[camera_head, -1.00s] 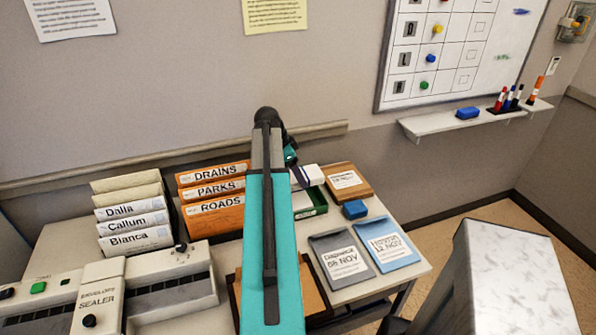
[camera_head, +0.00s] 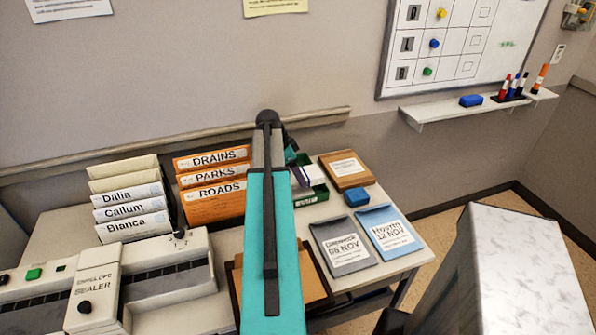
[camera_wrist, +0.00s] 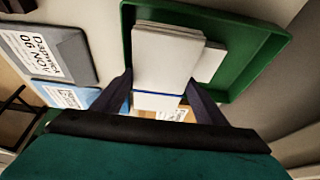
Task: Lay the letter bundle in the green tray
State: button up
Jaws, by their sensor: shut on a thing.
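The letter bundle (camera_wrist: 165,55) is a stack of white envelopes with a blue band. In the wrist view it stands between the two dark fingers of my gripper (camera_wrist: 160,82), which is shut on it. The green tray (camera_wrist: 247,62) lies behind the bundle there, and the bundle's far part overlaps its inside. I cannot tell whether the bundle touches the tray floor. Another white paper (camera_wrist: 212,62) shows in the tray beside the bundle. In the head view the green tray (camera_head: 318,193) sits on the desk, partly hidden by my arm.
Orange folders (camera_head: 212,180) and white name files (camera_head: 130,205) stand left of my arm. A brown folder (camera_head: 347,172), a blue block (camera_head: 355,197), a grey folder (camera_head: 343,244) and a blue folder (camera_head: 388,230) lie to the right. An envelope sealer (camera_head: 97,285) is at front left.

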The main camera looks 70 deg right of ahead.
jog(key=shift+f, duration=0.45)
dwell(0.3)
jog(key=o, duration=1.2)
jog(key=shift+r, duration=0.15)
jog(key=shift+b+v, duration=1.3)
jog(key=shift+v, duration=5.5)
jog(key=shift+s+a, duration=0.1)
